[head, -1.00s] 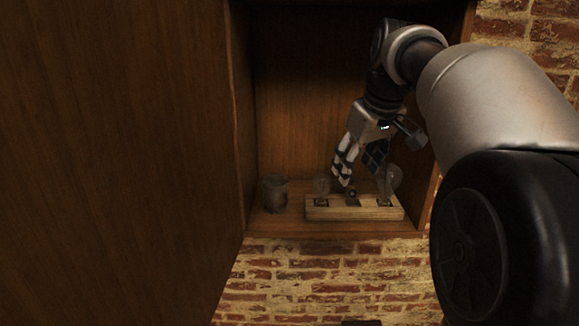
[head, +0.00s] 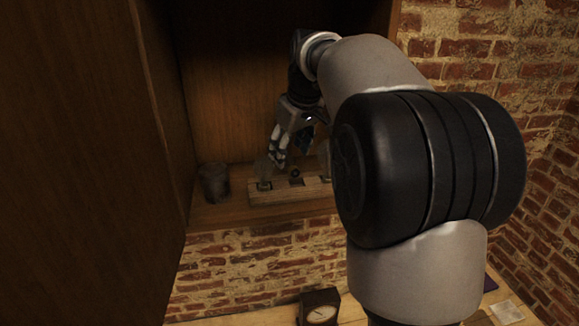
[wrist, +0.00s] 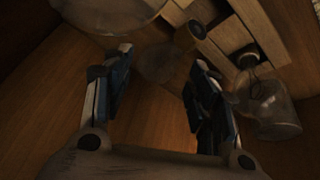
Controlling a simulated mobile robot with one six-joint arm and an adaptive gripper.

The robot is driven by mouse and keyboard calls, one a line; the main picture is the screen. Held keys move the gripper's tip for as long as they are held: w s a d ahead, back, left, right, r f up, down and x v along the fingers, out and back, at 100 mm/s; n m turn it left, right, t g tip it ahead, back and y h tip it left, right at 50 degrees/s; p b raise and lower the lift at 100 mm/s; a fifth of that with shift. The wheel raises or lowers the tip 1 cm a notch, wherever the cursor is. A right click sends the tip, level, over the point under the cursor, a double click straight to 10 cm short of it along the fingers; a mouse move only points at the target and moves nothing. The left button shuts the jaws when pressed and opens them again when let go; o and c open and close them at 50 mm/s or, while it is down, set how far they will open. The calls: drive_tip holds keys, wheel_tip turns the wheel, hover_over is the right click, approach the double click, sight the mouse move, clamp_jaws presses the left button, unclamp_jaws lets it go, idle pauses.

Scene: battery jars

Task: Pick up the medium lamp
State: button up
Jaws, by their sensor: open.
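A pale wooden holder (head: 290,193) stands on the cabinet shelf with glass lamps upright in it. The left lamp (head: 264,169) looks mid-sized, the middle one (head: 295,173) is small and dark, and the right one (head: 324,160) is larger and partly hidden by my arm. My gripper (head: 288,161) is open and points down just above the holder. In the wrist view, a small lamp (wrist: 162,62) shows between the open fingers, apart from them. A clear lamp with a dark base (wrist: 265,110) is outside the right finger. A large rounded shape (wrist: 105,14) is at top left.
A grey cup (head: 214,182) stands left of the holder. The cabinet wall (head: 160,110) and large wooden panel close in the left side. A brick wall (head: 480,50) is at right. A dark clock (head: 319,308) stands on a surface below.

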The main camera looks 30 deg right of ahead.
sight(289, 157)
drive_tip(key=x, duration=0.3)
drive_tip(key=shift+f, duration=0.25)
drive_tip(key=shift+w+d+f, duration=0.1)
drive_tip(key=shift+w+f, duration=0.25)
drive_tip(key=shift+s+r, duration=0.1)
drive_tip(key=shift+s, duration=0.15)
drive_tip(key=shift+c, duration=0.8)
drive_tip(key=shift+w, duration=0.1)
drive_tip(key=c, duration=0.6)
drive_tip(key=shift+c, duration=0.2)
